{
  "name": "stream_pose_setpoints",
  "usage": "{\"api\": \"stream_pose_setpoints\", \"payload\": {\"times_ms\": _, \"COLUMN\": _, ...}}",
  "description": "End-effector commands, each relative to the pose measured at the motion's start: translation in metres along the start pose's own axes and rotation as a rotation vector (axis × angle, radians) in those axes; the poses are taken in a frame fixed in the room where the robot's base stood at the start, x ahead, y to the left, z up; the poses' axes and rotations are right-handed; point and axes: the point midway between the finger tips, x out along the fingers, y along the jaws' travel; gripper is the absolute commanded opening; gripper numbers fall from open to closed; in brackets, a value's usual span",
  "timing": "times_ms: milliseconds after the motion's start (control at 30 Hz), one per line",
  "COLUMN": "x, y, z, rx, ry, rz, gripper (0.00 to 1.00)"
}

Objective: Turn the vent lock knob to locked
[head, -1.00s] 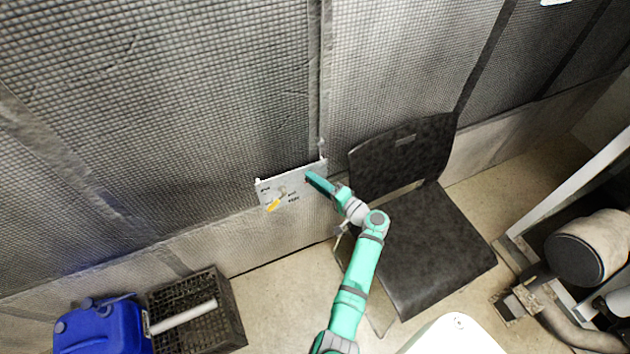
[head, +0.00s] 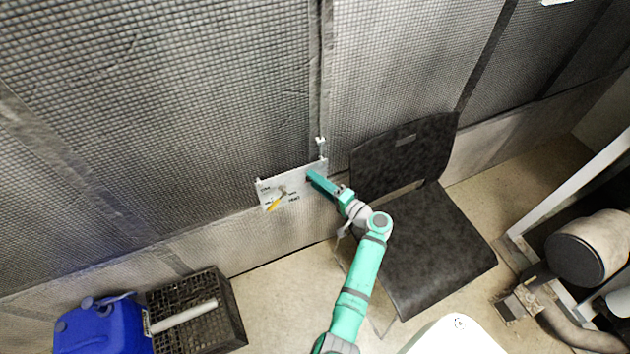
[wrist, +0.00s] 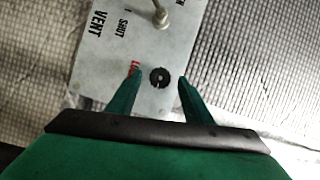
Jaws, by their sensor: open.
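The vent lock knob (wrist: 160,77) is a small round black knob on a pale panel (wrist: 105,60) in the wrist view. Red lettering beside it is partly covered by the left finger. My gripper (wrist: 155,90) is open, with one finger on each side of the knob; I cannot tell whether they touch it. In the head view my gripper (head: 310,175) is at the right part of the panel (head: 270,186) and hides the knob. A lever with a yellow handle (head: 273,206) is on the panel's left part. Its metal pivot (wrist: 160,18) shows above the knob in the wrist view.
A dark chair (head: 425,245) stands right of my arm, close to it. A black crate (head: 235,315) and a blue jerrycan (head: 100,330) are on the floor at lower left. Quilted wall (head: 200,100) surrounds the panel. Machinery (head: 590,250) stands at far right.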

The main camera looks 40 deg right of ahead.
Motion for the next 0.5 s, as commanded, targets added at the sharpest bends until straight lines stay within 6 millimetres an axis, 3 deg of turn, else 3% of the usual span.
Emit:
{"api": "stream_pose_setpoints", "payload": {"times_ms": 300, "x": -0.059, "y": 0.001, "z": 0.0, "rx": 0.0, "ry": 0.001, "rz": 0.001, "gripper": 0.46}}
{"api": "stream_pose_setpoints", "payload": {"times_ms": 500, "x": -0.086, "y": 0.001, "z": 0.0, "rx": 0.001, "ry": 0.0, "rz": 0.001, "gripper": 0.46}}
